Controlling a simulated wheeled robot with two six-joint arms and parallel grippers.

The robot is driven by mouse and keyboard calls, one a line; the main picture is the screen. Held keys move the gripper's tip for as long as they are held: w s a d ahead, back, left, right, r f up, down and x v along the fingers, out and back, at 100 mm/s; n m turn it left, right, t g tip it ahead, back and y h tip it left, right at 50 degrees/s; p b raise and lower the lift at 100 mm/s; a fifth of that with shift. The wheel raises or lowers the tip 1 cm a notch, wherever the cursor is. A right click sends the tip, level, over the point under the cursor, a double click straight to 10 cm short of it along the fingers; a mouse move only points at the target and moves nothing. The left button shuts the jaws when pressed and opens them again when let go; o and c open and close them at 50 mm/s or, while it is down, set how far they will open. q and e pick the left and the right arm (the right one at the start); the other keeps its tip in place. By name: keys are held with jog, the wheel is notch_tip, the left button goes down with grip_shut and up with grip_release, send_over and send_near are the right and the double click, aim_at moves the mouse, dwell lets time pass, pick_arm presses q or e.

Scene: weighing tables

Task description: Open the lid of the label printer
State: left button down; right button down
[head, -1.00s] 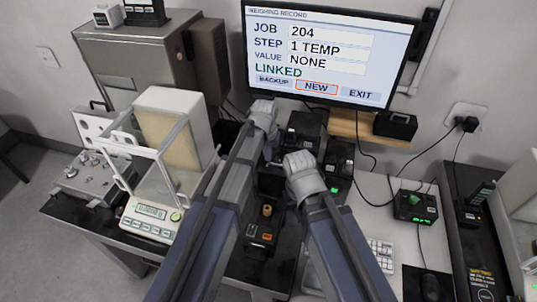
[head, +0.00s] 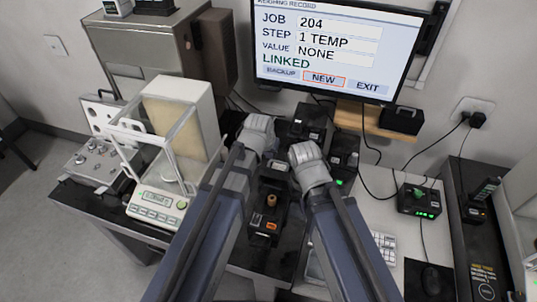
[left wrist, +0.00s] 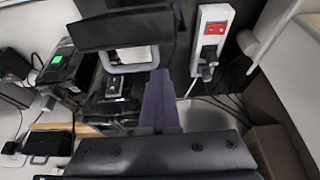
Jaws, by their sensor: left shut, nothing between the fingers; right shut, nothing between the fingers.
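Black boxy devices stand beyond and between my grippers: a rear box (head: 307,120), a box with a green light (head: 343,160), and a nearer unit with a tan round part and orange mark (head: 268,222). I cannot tell for sure which is the label printer, nor see a lid clearly. My left gripper (head: 258,135) is shut and empty, left of the rear box; its purple fingers show in the left wrist view (left wrist: 160,100). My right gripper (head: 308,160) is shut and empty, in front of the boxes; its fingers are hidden.
A glass-doored balance (head: 160,200) stands left of my left arm. A monitor (head: 335,50) hangs behind, above a wooden shelf (head: 375,122). A small green-lit device (head: 420,200), cables and a keyboard (head: 385,245) lie to the right. A power strip (left wrist: 212,40) shows in the left wrist view.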

pick_arm(q)
jog(key=w+r+p, duration=0.2)
jog(key=w, duration=0.2)
jog(key=s+r+p, duration=0.7)
jog(key=shift+a+p, duration=0.3)
jog(key=s+d+f+m+g+y+b, duration=0.15)
jog(key=s+f+g+b, duration=0.35)
jog(key=s+f+b, duration=0.65)
jog(key=shift+n+t, duration=0.25)
jog(key=shift+t, duration=0.05)
jog(key=w+r+p, duration=0.2)
jog(key=w, duration=0.1)
jog(key=w+r+p, duration=0.2)
jog(key=w+p, duration=0.1)
jog(key=w+d+r+p, duration=0.1)
jog(key=w+r+p, duration=0.1)
jog(key=w+p, duration=0.1)
jog(key=shift+w+d+r, duration=0.1)
jog(key=shift+w, duration=0.3)
jog(key=w+r+n+t+p, duration=0.1)
jog(key=w+r+p, duration=0.2)
jog(key=w, duration=0.9)
jog(key=shift+w+a+h, duration=0.2)
jog(key=shift+a+h, duration=0.1)
jog(key=shift+h, duration=0.05)
